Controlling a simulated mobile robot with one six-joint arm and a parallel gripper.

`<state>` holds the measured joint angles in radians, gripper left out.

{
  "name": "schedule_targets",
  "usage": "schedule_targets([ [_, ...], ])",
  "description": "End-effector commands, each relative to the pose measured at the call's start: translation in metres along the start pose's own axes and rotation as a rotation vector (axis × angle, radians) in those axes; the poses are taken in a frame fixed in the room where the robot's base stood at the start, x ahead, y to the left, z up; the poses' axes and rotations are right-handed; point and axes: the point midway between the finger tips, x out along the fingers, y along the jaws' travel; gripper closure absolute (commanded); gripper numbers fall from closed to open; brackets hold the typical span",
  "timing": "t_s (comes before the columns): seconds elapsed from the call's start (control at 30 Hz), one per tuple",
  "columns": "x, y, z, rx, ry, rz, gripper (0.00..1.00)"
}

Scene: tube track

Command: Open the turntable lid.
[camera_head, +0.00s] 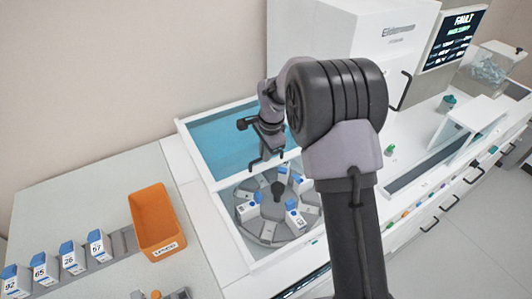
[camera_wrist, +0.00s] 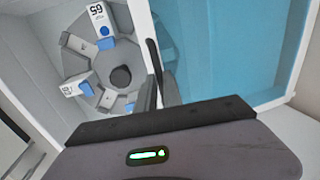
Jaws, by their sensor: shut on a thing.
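The turntable lid (camera_head: 215,145) is a blue see-through panel in a white frame, at the back of the white housing. In the wrist view the blue panel (camera_wrist: 225,45) fills the upper right. The grey turntable (camera_head: 268,230) in front of it shows uncovered, with a dark hub and several white, blue-capped tubs in its slots. My gripper (camera_head: 266,163) is at the lid's front edge, beside the turntable opening. It is shut on what appears to be the lid's handle, which the dark fingers (camera_wrist: 158,85) largely hide.
An orange bin (camera_head: 156,220) and a row of numbered, blue-capped tubs (camera_head: 69,256) stand on the left counter. A white machine with a screen reading FAULT (camera_head: 458,38) stands at the back right. My arm hides part of the housing's right side.

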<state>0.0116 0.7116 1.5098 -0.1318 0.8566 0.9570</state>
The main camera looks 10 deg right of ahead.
Motion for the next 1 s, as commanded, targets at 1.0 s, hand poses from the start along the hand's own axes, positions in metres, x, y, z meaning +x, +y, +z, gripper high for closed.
schedule_targets([
  [1.0, -0.061, -0.001, 0.000, 0.000, 0.001, -0.003, 0.67],
])
